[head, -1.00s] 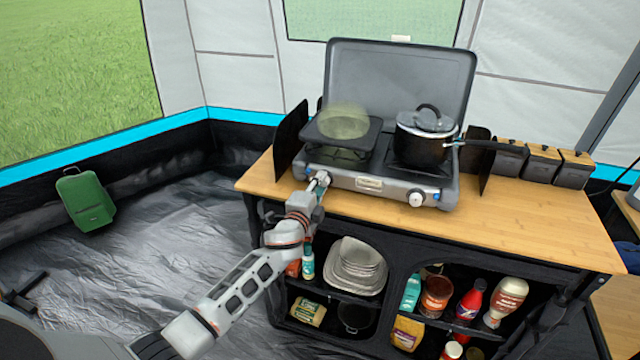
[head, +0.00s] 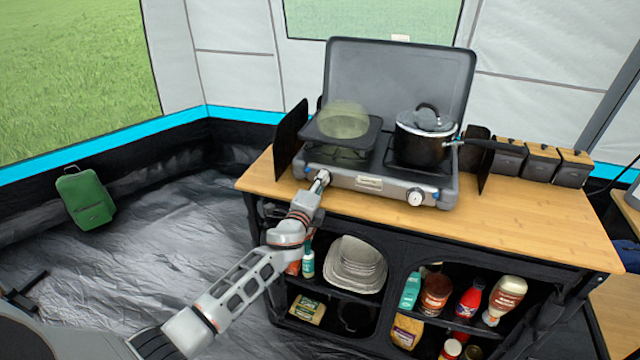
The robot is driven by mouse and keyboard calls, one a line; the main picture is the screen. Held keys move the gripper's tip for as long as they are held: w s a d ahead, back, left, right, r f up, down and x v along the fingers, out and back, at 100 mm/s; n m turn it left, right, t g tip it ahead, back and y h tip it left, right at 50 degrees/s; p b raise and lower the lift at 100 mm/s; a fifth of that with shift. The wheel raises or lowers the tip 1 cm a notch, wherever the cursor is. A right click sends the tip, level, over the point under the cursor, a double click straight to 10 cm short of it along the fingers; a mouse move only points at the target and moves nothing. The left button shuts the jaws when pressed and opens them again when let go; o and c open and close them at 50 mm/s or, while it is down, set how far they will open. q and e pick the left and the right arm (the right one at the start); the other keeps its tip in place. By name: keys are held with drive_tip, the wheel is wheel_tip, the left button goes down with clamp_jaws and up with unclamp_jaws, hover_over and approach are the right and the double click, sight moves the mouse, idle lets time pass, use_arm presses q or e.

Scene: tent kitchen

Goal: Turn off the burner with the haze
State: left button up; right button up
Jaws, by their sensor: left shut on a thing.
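A grey two-burner camp stove (head: 380,183) with its lid up stands on the wooden counter. A pale yellowish haze (head: 343,121) hangs over a dark square griddle plate (head: 363,141) on the left burner. A black pot with a lid (head: 421,146) sits on the right burner. The right knob (head: 415,197) shows on the stove's front. My left gripper (head: 321,180) is at the left end of the stove's front, where the left knob would be. My right gripper is not in view.
Black wind screens (head: 290,140) flank the stove. Several dark wooden-topped canisters (head: 541,161) stand to the right. The counter's front right (head: 520,220) is clear. Shelves below hold dishes (head: 356,265) and bottles. A green suitcase (head: 87,198) stands on the floor at left.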

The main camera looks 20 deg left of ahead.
use_arm(q)
drive_tip(key=o, duration=1.1)
drive_tip(key=shift+s+f, duration=0.1)
drive_tip(key=shift+s, duration=0.55)
drive_tip(key=s, duration=0.6)
drive_tip(key=shift+s+r, duration=0.35)
drive_tip(key=shift+r, duration=0.05)
